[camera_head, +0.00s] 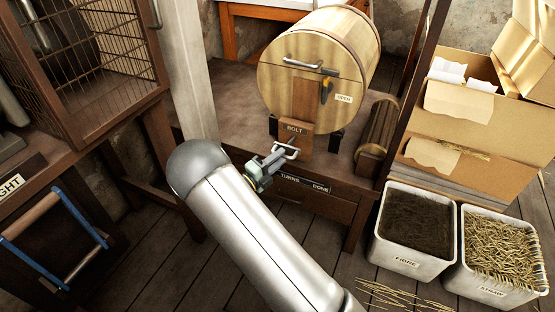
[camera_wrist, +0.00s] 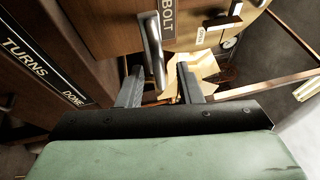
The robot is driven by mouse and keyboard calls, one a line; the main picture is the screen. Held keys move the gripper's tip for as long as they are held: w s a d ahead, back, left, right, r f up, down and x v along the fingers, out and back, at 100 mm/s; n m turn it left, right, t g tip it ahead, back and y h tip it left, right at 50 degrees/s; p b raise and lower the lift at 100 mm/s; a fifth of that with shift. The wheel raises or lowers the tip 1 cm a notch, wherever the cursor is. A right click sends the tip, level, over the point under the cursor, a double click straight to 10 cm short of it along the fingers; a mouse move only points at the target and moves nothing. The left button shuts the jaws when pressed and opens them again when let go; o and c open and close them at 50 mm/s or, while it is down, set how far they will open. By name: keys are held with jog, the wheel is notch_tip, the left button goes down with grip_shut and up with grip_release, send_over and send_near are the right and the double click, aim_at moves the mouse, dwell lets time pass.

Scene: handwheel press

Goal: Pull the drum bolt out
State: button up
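The wooden drum (camera_head: 290,92) lies on its side on a dark bench, round end facing me, with a metal handle and an "OPEN" tag (camera_head: 344,98). Below it is a wooden block labelled "BOLT" (camera_head: 296,129). A metal bolt handle (camera_head: 287,148) sticks out from this block. The fingers are apart, with gaps seen on both sides of the handle. In the head view my gripper (camera_head: 268,163) is at the handle, partly hidden by my arm.
A "TURNS DONE" panel (camera_head: 304,184) is on the bench front, just below my gripper. A wire cage (camera_head: 110,50) stands left.

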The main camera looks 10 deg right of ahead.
jog(key=p+v, duration=0.3)
jog(key=v, duration=1.4)
jog(key=shift+a+p, duration=0.15)
jog(key=shift+p, duration=0.25)
jog(key=shift+s, duration=0.1)
jog(key=s+d+r+m+g+y+p, duration=0.2)
jog(key=s+d+r+m+g+p, duration=0.2)
jog(key=d+r+m+g+p, duration=0.6)
jog(key=s+d+r+m+g+y+p, duration=0.25)
jog(key=s+d+r+m, duration=0.4)
jog(key=r, duration=0.65)
jog(key=s+r+m+t+y+p, duration=0.1)
jog(key=s+r+m+y+p, duration=0.5)
jog(key=r+m, duration=0.5)
jog(key=s+r+m+t+y+p, duration=0.1)
jog(key=s+r+m+y+p, duration=0.5)
jog(key=m, duration=0.8)
jog(key=s+r+p, duration=0.3)
jog(key=r+p, duration=0.1)
jog(key=r, duration=0.1)
jog(key=shift+d+r, duration=0.25)
jog(key=shift+d, duration=0.1)
